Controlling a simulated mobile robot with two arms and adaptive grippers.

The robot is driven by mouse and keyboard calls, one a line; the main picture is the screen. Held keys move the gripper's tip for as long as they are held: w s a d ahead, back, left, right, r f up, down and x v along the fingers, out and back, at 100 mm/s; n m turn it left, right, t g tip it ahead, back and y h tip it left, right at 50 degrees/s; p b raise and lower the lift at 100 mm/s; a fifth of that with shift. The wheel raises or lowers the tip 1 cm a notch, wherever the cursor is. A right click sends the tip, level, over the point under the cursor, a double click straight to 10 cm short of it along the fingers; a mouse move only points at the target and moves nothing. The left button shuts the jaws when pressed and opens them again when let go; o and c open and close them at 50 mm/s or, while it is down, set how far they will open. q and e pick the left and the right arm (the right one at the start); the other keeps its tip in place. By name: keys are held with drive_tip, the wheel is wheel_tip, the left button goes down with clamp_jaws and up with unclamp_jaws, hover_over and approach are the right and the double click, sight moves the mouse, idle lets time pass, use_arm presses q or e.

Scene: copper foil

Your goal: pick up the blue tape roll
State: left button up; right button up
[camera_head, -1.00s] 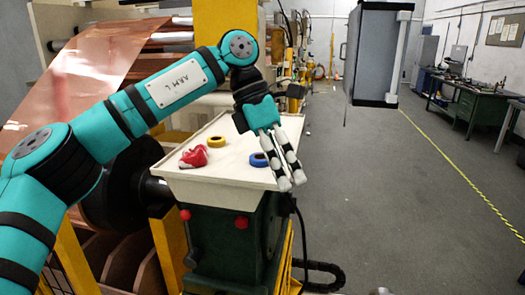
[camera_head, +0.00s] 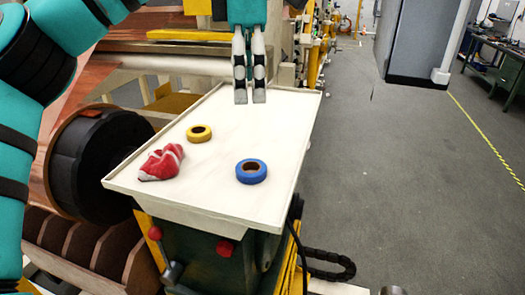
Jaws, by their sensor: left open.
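The blue tape roll (camera_head: 240,173) lies flat on the pale tray-like table top (camera_head: 215,195), right of its middle and towards the front. My left gripper (camera_head: 250,98) hangs fingers down above the far part of the table top, beyond the blue roll in the picture. Its fingers are a little apart with nothing between them. The blue roll is in full view. My right gripper does not show.
A yellow tape roll (camera_head: 199,133) lies left of and behind the blue one. A crumpled red and white item (camera_head: 161,163) lies at the left edge. The table has a low raised rim. Open grey floor (camera_head: 410,190) lies to the right.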

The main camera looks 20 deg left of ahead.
use_arm(q)
drive_tip(key=f, duration=0.2)
drive_tip(key=b, duration=0.1)
hover_over(248, 164)
drive_tip(key=s+d, duration=0.1)
drive_tip(key=s, duration=0.1)
wheel_tip(248, 164, down, 9)
drive_tip(key=shift+f, duration=0.7)
drive_tip(key=f, duration=0.1)
drive_tip(key=f+p, duration=0.1)
drive_tip(key=f, duration=0.1)
drive_tip(key=f+p, duration=0.1)
drive_tip(key=shift+w+a+f, duration=0.2)
drive_tip(key=shift+w+a, duration=0.05)
drive_tip(key=shift+f, duration=0.1)
drive_tip(key=shift+s, duration=0.1)
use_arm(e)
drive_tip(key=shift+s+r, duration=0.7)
